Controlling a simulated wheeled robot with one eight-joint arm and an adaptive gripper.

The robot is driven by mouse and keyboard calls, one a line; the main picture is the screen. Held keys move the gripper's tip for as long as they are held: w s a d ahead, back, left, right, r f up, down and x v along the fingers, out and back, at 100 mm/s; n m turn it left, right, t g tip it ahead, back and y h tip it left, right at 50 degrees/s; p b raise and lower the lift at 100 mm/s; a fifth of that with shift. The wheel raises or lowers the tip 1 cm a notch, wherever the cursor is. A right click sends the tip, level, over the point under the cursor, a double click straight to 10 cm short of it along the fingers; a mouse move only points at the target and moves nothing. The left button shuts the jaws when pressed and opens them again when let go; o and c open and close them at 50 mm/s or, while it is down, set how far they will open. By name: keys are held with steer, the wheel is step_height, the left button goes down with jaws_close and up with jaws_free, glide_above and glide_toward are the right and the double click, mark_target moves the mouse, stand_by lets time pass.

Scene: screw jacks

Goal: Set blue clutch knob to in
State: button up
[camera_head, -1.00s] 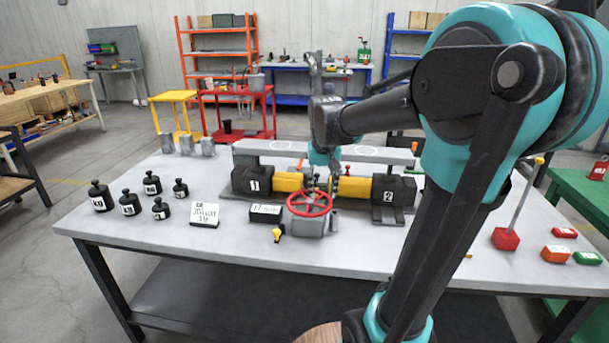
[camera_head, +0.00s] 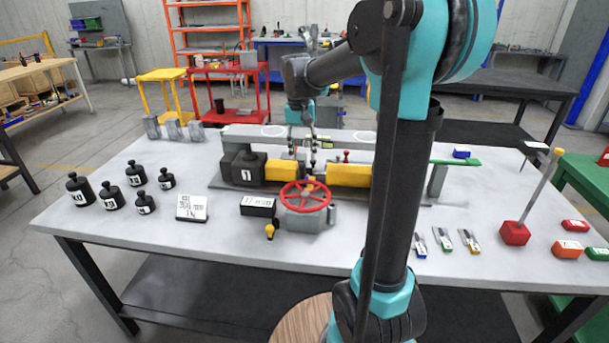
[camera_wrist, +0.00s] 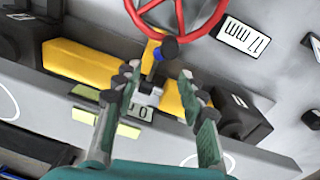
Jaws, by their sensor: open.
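In the head view my gripper (camera_head: 306,152) is over the middle of the jack rig, behind the red handwheel (camera_head: 305,195). I cannot make out the blue knob in the head view.
Yellow blocks (camera_head: 348,174) and a dark block marked 1 (camera_head: 243,167) flank the centre. Black weights (camera_head: 80,190) and a white card (camera_head: 192,207) stand left. A red-based post (camera_head: 515,232) and coloured blocks stand right. The table front is mostly clear.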

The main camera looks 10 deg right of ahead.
steer(key=f, duration=0.9)
steer(key=shift+s+d, duration=0.1)
steer(key=shift+d, duration=0.15)
steer(key=shift+r, duration=0.1)
steer(key=shift+c, duration=0.2)
jaws_close()
